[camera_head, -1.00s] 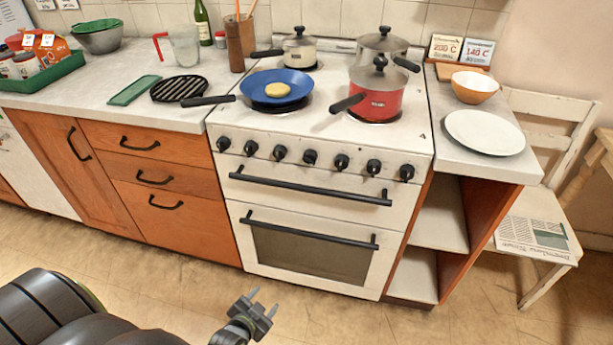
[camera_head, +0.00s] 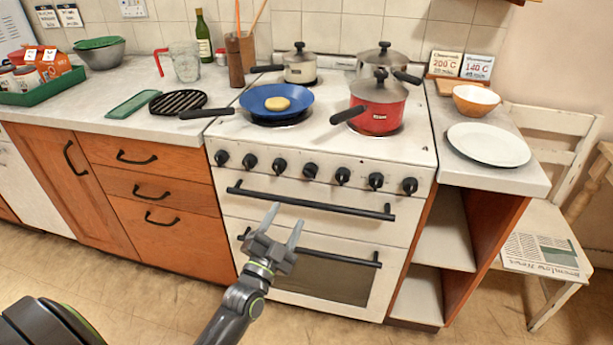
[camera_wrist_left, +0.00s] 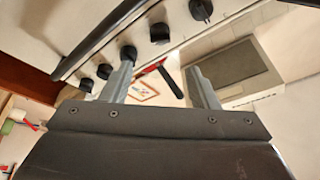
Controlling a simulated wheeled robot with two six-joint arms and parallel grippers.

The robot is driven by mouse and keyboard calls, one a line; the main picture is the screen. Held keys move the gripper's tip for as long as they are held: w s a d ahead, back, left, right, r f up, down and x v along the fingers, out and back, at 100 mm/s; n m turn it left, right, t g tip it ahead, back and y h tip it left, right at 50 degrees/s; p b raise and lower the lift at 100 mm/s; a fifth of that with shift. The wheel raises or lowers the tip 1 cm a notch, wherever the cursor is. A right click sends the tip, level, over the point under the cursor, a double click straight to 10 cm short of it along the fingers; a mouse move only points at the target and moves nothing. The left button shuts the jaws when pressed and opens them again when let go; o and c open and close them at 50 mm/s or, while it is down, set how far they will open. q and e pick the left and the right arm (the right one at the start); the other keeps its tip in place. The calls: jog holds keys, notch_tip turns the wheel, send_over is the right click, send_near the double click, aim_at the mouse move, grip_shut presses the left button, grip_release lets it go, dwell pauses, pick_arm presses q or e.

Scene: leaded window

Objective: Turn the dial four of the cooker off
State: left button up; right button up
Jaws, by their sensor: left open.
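The white cooker (camera_head: 330,215) has a row of black dials on its front panel. Dial four, counted from the left, is the middle dial (camera_head: 310,170); the pointer directions are too small to read. Several dials also show in the left wrist view, but I cannot tell which is dial four there. My left gripper (camera_head: 284,222) is open and empty, in front of the oven doors, below and a little left of the middle dial, apart from it. Its two fingers (camera_wrist_left: 163,88) show in the left wrist view. My right gripper is not in view.
The upper door handle (camera_head: 310,202) runs just below the dials, and a lower handle (camera_head: 320,250) beneath it. A blue pan (camera_head: 262,98) with a yellow round item and a red pot (camera_head: 376,115) stand on the hob, handles jutting left. Floor before the cooker is clear.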

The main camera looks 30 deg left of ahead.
aim_at(308, 177)
pick_arm(q)
jog(key=p+x, duration=0.1)
jog(key=x, duration=1.1)
jog(key=shift+w, duration=0.3)
jog(key=c, duration=0.9)
